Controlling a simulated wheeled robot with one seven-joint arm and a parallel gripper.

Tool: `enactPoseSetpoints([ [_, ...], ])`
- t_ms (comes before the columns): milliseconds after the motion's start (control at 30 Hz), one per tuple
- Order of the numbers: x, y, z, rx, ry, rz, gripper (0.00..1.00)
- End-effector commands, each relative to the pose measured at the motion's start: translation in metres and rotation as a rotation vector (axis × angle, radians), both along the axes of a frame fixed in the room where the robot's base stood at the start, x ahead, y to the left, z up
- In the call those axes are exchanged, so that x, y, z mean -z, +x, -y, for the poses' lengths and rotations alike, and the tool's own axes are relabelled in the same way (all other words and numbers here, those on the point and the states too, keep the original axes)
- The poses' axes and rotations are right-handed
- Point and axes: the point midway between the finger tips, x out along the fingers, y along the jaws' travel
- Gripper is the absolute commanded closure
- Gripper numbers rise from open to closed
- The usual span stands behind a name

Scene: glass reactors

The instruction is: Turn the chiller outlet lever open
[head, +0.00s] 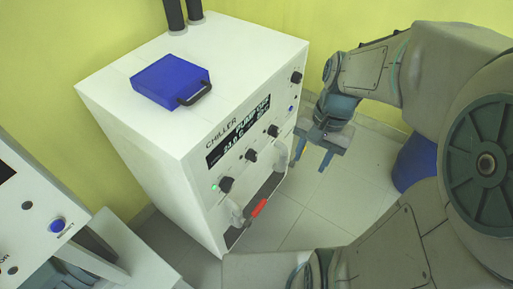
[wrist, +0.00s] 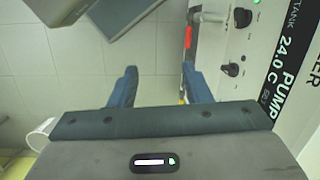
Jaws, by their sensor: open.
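The white chiller (head: 150,125) stands left of centre in the head view, with its front panel facing right. A red lever handle (head: 259,208) shows low on that front. It also shows in the wrist view (wrist: 188,37), beyond the right finger. I cannot tell from its look whether it is the outlet lever or how it is set. My gripper (head: 312,163) is open and empty, near the far end of the chiller's front and apart from the red handle. In the wrist view my gripper (wrist: 159,70) has floor between its fingers; a small yellowish part (wrist: 182,97) shows by the right finger.
The chiller front has several black knobs (head: 251,155) and a display (head: 238,137) reading PUMP OFF and 24.0 C. A blue lid (head: 165,80) with a black handle is on top. A blue drum (head: 412,163) stands behind my arm. Tiled floor (head: 322,205) is clear before the chiller.

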Motion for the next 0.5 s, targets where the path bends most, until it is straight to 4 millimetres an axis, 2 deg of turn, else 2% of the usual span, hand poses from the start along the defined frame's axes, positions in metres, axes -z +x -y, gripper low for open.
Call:
enactPoseSetpoints([
  [33, 0.032, 0.006, 0.000, 0.078, 0.026, -0.069, 0.56],
  [500, 0.205, 0.053, -0.003, 0.797, 0.230, -0.742, 0.56],
])
